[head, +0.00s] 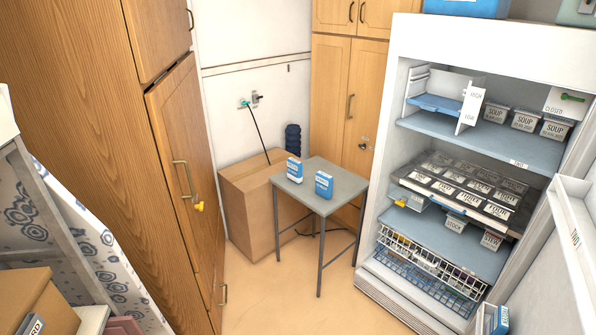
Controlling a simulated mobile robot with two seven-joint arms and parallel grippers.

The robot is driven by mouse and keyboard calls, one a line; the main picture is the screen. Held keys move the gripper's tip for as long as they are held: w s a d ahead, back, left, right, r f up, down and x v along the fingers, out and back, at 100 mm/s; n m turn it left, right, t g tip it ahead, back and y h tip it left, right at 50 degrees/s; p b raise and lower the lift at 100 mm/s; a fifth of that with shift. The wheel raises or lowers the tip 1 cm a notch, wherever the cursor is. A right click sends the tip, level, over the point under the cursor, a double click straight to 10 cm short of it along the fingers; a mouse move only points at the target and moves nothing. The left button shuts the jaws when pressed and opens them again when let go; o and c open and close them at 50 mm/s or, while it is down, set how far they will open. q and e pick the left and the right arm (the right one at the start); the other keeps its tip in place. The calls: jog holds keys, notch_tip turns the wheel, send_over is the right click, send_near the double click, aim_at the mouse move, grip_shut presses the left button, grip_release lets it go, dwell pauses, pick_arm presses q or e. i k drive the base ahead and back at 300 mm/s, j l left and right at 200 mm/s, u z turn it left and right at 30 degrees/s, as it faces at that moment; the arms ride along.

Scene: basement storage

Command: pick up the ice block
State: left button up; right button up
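No thing in the head view can be told for sure as the ice block. Two small blue and white blocks or cartons stand upright on a small grey table: the left one (294,170) and the right one (324,185). Their labels are too small to read. A similar blue and white item (499,320) shows at the bottom edge, near the fridge's lower right, partly cut off. Neither of my grippers is in view.
The grey table (338,193) has thin legs and stands before a cardboard box (240,200). An open upright fridge (400,150) on the right holds labelled tubs, a dark tray and wire baskets. Wooden cabinets stand left and behind. The floor (270,290) in front is clear.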

aim_at(324, 183)
jog(key=u, duration=0.2)
jog(key=i+l+u, duration=0.25)
jog(key=u, duration=0.2)
jog(key=i+l+u, duration=0.3)
jog(key=u, duration=0.15)
jog(key=i+l+u, duration=0.1)
jog(key=l, duration=0.25)
jog(key=i+l, duration=0.2)
jog(key=l, duration=0.2)
jog(key=i+l+u, duration=0.15)
jog(key=l, duration=0.2)
